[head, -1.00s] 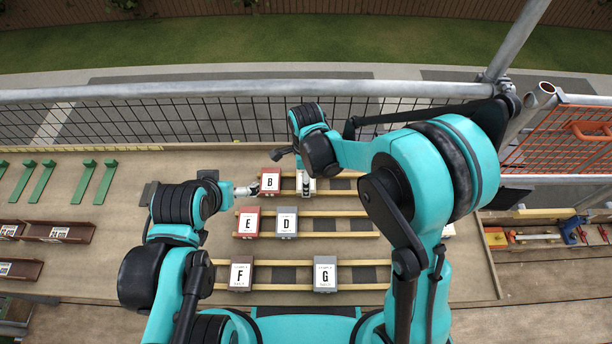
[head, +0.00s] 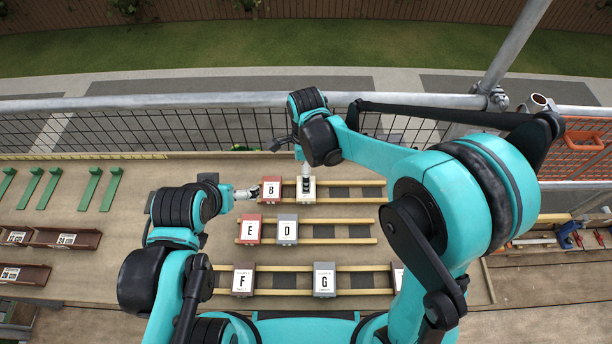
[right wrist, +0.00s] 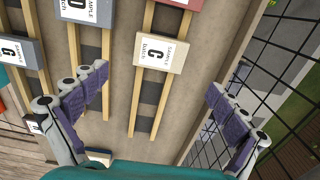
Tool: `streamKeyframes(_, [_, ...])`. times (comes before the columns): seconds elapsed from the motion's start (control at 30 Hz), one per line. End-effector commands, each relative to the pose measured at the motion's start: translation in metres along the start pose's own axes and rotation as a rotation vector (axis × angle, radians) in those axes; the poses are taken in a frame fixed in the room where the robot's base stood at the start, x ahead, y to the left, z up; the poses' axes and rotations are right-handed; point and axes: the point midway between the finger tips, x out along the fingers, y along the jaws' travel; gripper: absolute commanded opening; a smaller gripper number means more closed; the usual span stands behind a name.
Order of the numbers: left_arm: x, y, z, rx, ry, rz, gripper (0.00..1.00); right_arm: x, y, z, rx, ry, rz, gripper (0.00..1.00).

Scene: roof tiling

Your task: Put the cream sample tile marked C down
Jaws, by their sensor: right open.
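The cream tile marked C (head: 306,196) lies across the top pair of wooden rails in the head view, just right of the red tile marked B (head: 271,189). In the right wrist view the cream tile (right wrist: 160,50) rests on the rails with its label up. My right gripper (right wrist: 155,95) is open and empty, its purple-padded fingers wide apart and clear of the tile. In the head view the right gripper (head: 305,170) is over the tile's far end. My left gripper (head: 250,192) is at the left side of tile B; its jaws are too small to read.
Red tile E (head: 250,229) and grey tile D (head: 287,229) lie on the middle rails. Tiles F (head: 243,280) and G (head: 324,280) lie on the near rails. A mesh fence (head: 220,130) stands behind. The top rails (head: 350,192) are free to the right.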

Motion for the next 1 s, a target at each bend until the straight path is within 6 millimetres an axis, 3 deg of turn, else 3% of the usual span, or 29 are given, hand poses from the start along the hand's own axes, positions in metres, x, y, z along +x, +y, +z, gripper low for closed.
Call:
streamKeyframes(0.03, [-0.005,0.000,-0.004,0.000,0.000,0.000,0.98,-0.013,0.000,0.000,0.000,0.000,0.000,0.98])
streamKeyframes(0.2, [-0.010,0.000,-0.007,0.000,0.000,0.000,0.98,-0.035,0.000,0.000,0.000,0.000,0.000,0.98])
streamKeyframes(0.47, [-0.011,0.000,-0.007,0.000,0.000,0.000,0.98,-0.043,0.000,-0.001,-0.005,-0.001,-0.002,0.98])
streamKeyframes(0.57, [-0.011,0.000,-0.007,0.000,0.000,0.000,0.98,-0.051,0.004,-0.010,-0.056,-0.008,-0.022,0.98])
streamKeyframes(0.67, [-0.011,0.000,-0.007,0.000,0.000,0.000,0.98,-0.068,0.012,-0.032,-0.195,-0.018,-0.079,0.98])
streamKeyframes(0.8, [-0.011,0.000,-0.007,0.000,0.000,0.000,0.98,-0.097,0.035,-0.075,-0.504,0.001,-0.209,0.98])
streamKeyframes(1.0, [-0.011,0.000,-0.007,0.000,0.000,0.000,0.98,-0.119,0.076,-0.130,-0.976,0.149,-0.389,0.98])
